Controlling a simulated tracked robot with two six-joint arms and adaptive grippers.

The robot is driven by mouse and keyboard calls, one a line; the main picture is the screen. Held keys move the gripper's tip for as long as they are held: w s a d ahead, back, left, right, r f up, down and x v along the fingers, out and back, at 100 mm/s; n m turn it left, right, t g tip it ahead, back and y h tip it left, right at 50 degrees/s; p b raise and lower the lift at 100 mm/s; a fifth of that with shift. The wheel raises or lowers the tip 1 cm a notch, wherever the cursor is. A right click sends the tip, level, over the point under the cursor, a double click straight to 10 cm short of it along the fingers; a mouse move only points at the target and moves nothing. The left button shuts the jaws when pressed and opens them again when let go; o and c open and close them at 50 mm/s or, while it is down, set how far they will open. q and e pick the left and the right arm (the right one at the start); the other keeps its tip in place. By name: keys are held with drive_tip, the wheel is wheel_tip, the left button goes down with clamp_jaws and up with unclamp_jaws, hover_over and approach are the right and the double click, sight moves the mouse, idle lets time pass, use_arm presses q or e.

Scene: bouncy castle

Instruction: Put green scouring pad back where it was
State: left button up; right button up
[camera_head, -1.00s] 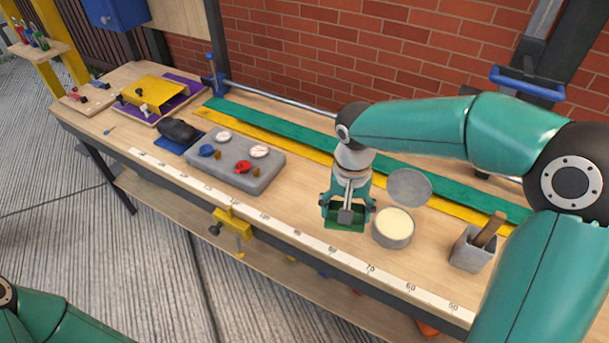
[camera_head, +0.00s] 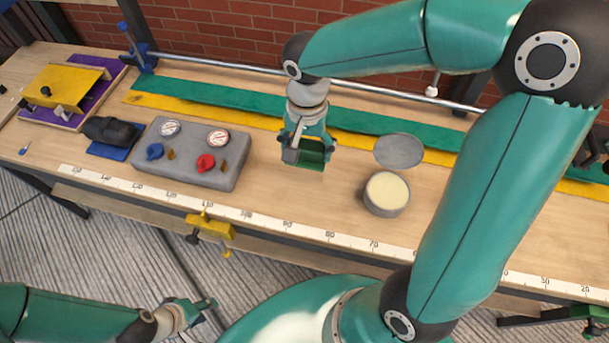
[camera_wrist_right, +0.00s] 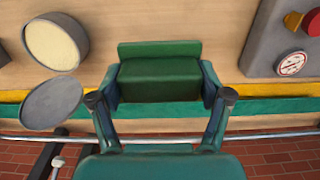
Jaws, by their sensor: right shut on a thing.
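The green scouring pad (camera_head: 311,158) is held in my right gripper (camera_head: 307,150) above the bench, between the grey control box and the round tin. In the right wrist view the pad (camera_wrist_right: 160,78) spans the space between the two fingers of the right gripper (camera_wrist_right: 160,88), which are shut on its ends. Whether the pad touches the bench cannot be told. My left gripper (camera_head: 198,309) is low at the bottom left, in front of the bench and away from the pad; its opening is too small to tell.
A grey control box (camera_head: 190,178) with gauges and knobs stands left of the pad. An open tin (camera_head: 386,193) of cream-coloured stuff and a round grey lid (camera_head: 399,151) lie to the right. Yellow (camera_head: 250,117) and green strips run behind. A white ruler strip (camera_head: 260,215) lines the front edge.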

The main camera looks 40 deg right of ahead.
sight(307, 186)
wheel_tip(307, 186, down, 12)
drive_tip(key=shift+s+r, duration=0.1)
drive_tip(key=shift+s, duration=0.05)
idle(0.3)
drive_tip(key=shift+f+b, duration=0.2)
drive_tip(key=shift+b, duration=0.1)
drive_tip(key=o, duration=1.2)
wheel_tip(307, 186, up, 12)
drive_tip(key=shift+r+p, duration=0.2)
drive_tip(key=shift+p, duration=0.15)
